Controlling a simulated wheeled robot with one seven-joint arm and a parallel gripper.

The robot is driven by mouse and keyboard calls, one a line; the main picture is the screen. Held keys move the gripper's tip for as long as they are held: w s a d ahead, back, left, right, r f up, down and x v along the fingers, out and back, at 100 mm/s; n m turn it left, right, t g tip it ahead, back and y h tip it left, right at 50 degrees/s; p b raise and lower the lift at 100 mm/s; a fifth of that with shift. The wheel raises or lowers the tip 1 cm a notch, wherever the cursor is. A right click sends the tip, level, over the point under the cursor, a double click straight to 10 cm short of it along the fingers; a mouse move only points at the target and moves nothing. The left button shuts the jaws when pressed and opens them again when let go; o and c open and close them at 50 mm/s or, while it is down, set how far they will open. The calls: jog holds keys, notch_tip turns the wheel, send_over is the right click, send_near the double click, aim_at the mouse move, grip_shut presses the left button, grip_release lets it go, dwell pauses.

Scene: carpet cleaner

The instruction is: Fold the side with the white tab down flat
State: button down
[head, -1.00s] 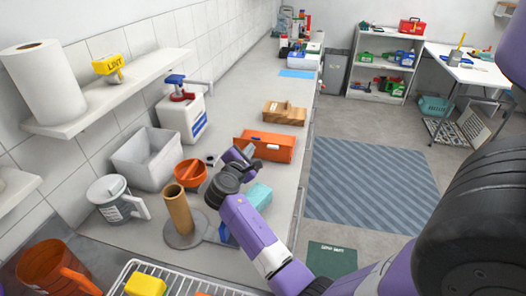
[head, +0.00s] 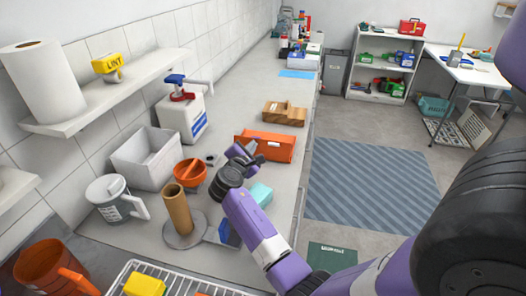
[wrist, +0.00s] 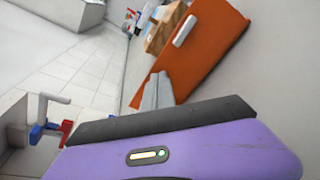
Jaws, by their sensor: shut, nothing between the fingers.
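An orange folding box (head: 278,148) stands on the counter, past my gripper in the head view. In the wrist view an orange panel (wrist: 200,55) stands out at a slant and bears a white tab (wrist: 184,30) near its upper left edge. My gripper (head: 257,160) is at the near left of the orange box and covers part of it. In the wrist view its grey fingertips (wrist: 157,90) are together and empty, close to the panel's lower left edge. I cannot tell whether they touch it.
A wooden block (head: 285,112) stands behind the orange box. An orange bowl (head: 190,172), a brown tube on a stand (head: 178,210) and a teal block (head: 261,194) are near my arm.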

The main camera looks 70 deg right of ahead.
jog(key=shift+b+x, duration=0.6)
jog(key=shift+x, duration=1.45)
jog(key=shift+a, duration=0.15)
jog(key=shift+p+v, duration=1.05)
jog(key=shift+v, duration=0.45)
jog(key=shift+p+v, duration=1.15)
jog(key=shift+v, duration=1.25)
